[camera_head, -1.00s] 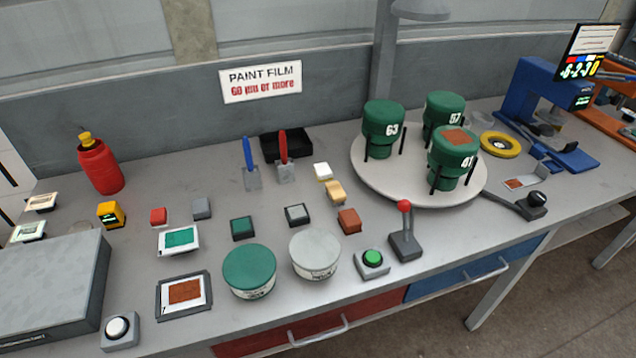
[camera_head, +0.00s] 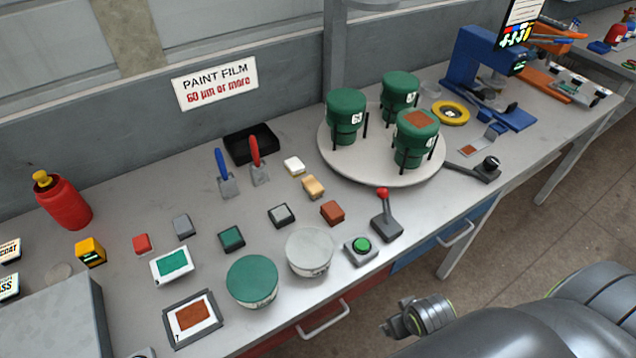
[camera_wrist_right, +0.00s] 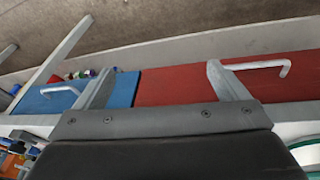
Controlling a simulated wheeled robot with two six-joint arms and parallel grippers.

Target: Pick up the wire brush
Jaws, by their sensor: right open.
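No block on the grey bench (camera_head: 130,215) is clearly a wire brush at this size. A tan block (camera_head: 313,187), a rust-brown block (camera_head: 332,212) and a dark block with a pale top (camera_head: 281,215) lie mid-bench, and I cannot tell which, if any, is the brush. Blue-handled (camera_head: 222,172) and red-handled (camera_head: 258,162) scrapers lie behind them. In the right wrist view my right gripper (camera_wrist_right: 160,75) is open and empty, its two grey fingers spread before the drawer fronts. My right arm shows at lower right in the head view. My left gripper is out of view.
Green and pale round tins (camera_head: 252,281) (camera_head: 309,252), a green button box (camera_head: 361,251) and a red-knobbed lever (camera_head: 385,215) line the front. A turntable (camera_head: 340,163) carries green pots. The red drawer front (camera_wrist_right: 180,87) and its handle (camera_wrist_right: 258,66) are near my right gripper.

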